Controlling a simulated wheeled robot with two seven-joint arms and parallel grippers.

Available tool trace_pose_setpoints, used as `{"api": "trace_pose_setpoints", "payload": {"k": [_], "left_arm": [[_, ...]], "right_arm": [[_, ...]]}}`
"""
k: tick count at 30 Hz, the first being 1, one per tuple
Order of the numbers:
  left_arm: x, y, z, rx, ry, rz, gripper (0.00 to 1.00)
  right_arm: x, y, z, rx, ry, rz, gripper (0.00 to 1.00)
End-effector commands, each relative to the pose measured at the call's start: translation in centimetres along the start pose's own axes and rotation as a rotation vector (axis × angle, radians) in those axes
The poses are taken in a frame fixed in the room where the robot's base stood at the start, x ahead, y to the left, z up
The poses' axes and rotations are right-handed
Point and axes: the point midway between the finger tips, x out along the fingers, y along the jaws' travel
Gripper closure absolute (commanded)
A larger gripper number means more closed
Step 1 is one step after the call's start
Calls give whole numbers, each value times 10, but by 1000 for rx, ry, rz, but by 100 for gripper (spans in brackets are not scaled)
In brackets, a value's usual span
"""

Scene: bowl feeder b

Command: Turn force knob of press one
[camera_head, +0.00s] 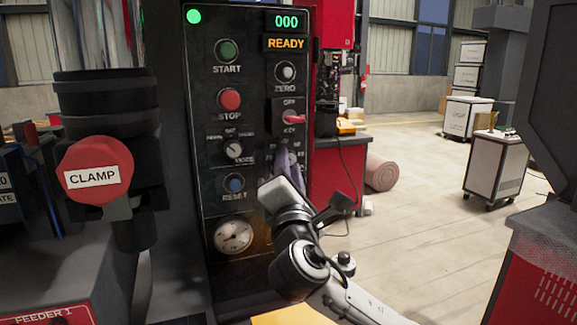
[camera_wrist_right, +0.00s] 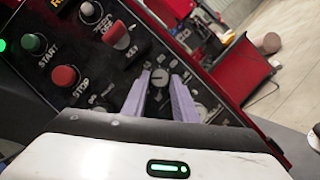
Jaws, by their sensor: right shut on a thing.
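The press control panel (camera_head: 262,95) stands upright in the middle of the head view, with its display reading 000 and READY. My right gripper (camera_head: 290,160) reaches it from below, at the lower right of the panel. In the right wrist view its two purple fingers (camera_wrist_right: 161,82) point at the panel and close around a small round knob (camera_wrist_right: 160,76) with a light pointer. This looks like the force knob, but its label is not readable. In the head view the fingers hide the knob. My left gripper is not in view.
The key switch (camera_head: 293,118) with a red handle sits just above the fingers. A gauge (camera_head: 233,235), a RESET button (camera_head: 234,184) and a mode dial (camera_head: 234,149) are to the left. A red CLAMP button (camera_head: 94,170) juts out at the left.

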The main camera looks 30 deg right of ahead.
Motion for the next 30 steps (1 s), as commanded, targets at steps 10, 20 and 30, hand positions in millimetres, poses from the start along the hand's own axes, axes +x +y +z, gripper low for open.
{"api": "trace_pose_setpoints", "payload": {"k": [10,20,30], "left_arm": [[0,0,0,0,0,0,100],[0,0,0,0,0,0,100],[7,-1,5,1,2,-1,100]], "right_arm": [[0,0,0,0,0,-1,66],[0,0,0,-1,0,0,55],[-46,-2,-3,2,5,1,55]]}}
